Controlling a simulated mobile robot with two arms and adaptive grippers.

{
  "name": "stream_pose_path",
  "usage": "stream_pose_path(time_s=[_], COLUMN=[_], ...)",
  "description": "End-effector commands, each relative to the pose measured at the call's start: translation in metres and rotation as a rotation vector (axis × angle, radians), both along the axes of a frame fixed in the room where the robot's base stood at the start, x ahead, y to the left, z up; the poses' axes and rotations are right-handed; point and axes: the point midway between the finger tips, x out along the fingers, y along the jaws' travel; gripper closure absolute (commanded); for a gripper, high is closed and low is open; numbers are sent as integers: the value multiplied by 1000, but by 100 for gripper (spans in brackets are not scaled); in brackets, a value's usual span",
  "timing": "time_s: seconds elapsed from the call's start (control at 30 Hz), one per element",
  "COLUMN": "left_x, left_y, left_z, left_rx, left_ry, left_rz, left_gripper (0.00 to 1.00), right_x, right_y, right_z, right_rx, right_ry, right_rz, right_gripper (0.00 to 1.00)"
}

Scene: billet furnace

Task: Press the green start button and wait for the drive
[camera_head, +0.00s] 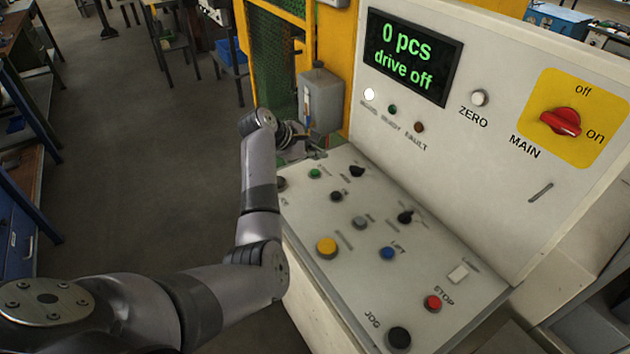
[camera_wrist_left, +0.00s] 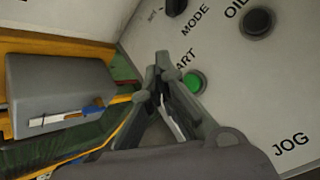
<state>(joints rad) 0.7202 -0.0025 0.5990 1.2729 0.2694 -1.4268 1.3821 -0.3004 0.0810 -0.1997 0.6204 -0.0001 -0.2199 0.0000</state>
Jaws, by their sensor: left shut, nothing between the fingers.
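The green start button (camera_head: 315,173) sits at the far left part of the sloping control panel (camera_head: 300,214). In the left wrist view the green button (camera_wrist_left: 194,82) shows just right of my fingertips, with part of its label, "ART", readable. My left gripper (camera_head: 312,152) is shut and empty beyond the button at the panel's far edge. Its closed fingers show in the left wrist view (camera_wrist_left: 160,72); I cannot tell their height above the panel or whether they touch anything. The display (camera_head: 408,57) reads "0 pcs" and "drive off". My right gripper is not in view.
Nearby on the panel are black knobs (camera_head: 357,171), a yellow button (camera_head: 327,247), a blue button (camera_head: 388,253) and a red stop button (camera_head: 432,303). A red main switch (camera_head: 561,121) is on the upright face. A grey container (camera_head: 321,100) stands behind the gripper.

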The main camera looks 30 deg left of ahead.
Motion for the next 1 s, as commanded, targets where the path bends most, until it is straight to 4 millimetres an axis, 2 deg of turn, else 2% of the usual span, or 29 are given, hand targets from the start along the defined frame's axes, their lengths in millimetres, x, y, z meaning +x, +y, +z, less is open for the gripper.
stream_pose_path(time_s=[0.03,0.3,1.0], left_x=[0,0,0], left_y=[0,0,0], left_z=[-11,-29,-30], left_rx=[0,0,0], left_ry=[0,1,1], left_rz=[0,-1,-1], left_gripper=[100,100,100], right_x=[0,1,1], right_y=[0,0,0], right_z=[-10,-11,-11], right_rx=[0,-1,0], right_ry=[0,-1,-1], right_rz=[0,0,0], right_gripper=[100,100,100])
